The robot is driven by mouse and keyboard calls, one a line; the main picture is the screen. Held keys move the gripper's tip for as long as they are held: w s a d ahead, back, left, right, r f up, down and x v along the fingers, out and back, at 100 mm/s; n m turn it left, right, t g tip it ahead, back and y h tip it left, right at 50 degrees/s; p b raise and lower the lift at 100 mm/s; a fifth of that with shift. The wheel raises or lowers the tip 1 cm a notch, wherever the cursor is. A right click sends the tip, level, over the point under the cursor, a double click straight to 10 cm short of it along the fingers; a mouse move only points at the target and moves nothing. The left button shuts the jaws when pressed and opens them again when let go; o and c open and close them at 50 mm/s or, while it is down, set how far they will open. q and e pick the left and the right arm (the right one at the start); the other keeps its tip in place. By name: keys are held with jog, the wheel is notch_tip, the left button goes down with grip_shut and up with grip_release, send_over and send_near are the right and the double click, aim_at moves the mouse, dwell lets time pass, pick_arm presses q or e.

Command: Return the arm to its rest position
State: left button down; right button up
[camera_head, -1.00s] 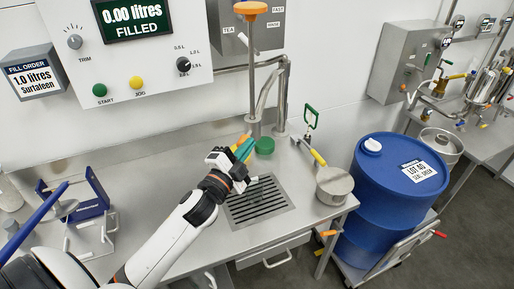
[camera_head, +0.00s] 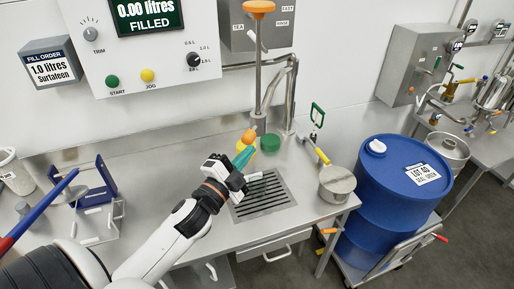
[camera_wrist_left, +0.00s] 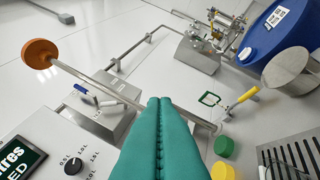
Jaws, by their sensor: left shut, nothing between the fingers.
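My left gripper (camera_head: 248,155) has teal fingers, which are pressed together with nothing between them. My left arm (camera_head: 168,238) comes in from the bottom left and reaches out over the bench. In the left wrist view the closed fingers (camera_wrist_left: 160,105) point away over the bench, with the green cap (camera_wrist_left: 224,147) to their right. My right gripper is not in view.
A steel pipe post with an orange top (camera_head: 259,7) stands behind the gripper. A pan (camera_head: 337,185) and a blue drum (camera_head: 404,190) are to the right. A control panel (camera_head: 140,45) hangs behind. A blue rack (camera_head: 98,185) and a blue-and-red rod (camera_head: 40,211) are at left.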

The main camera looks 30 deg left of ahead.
pick_arm(q)
jog(key=s+d+f+n+g+y, duration=0.1)
jog(key=s+f+n+g+y, duration=0.2)
jog(key=s+f+n+g, duration=0.7)
jog(key=s+d+f+n+g+h, duration=0.1)
jog(key=s+d+f+g+h, duration=0.2)
jog(key=s+d+f+g, duration=0.55)
jog(key=s+f, duration=0.3)
jog(key=f, duration=1.2)
jog(key=s+f, duration=0.2)
jog(key=f, duration=1.3)
jog(key=s+a+f, duration=0.2)
jog(key=s+f, duration=1.3)
jog(key=s, duration=0.1)
jog(key=shift+a+b, duration=0.15)
jog(key=shift+b, duration=0.2)
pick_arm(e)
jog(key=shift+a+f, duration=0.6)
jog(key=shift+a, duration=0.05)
